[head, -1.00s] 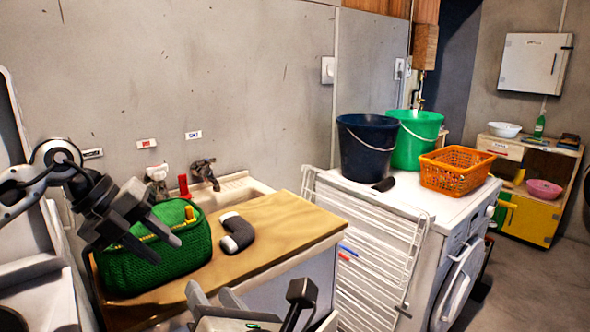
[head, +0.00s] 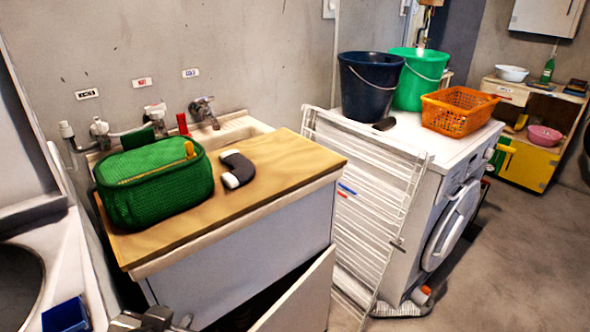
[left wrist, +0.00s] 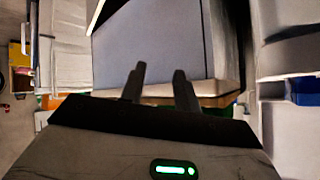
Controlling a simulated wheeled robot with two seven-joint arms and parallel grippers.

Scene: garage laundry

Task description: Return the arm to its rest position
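My left gripper shows only as a small grey part (head: 150,320) at the bottom edge of the head view. In the left wrist view its two dark fingers (left wrist: 159,85) stand apart with nothing between them. They point toward the pale front of the sink cabinet (left wrist: 155,45), and I cannot tell the distance. My right gripper is in neither view.
The wooden counter (head: 285,160) carries a green bag (head: 155,185) and a dark handle-shaped object with white ends (head: 237,169). A cabinet door (head: 300,295) stands open below. A white drying rack (head: 365,200) leans against the washing machine (head: 445,205). Floor at right is clear.

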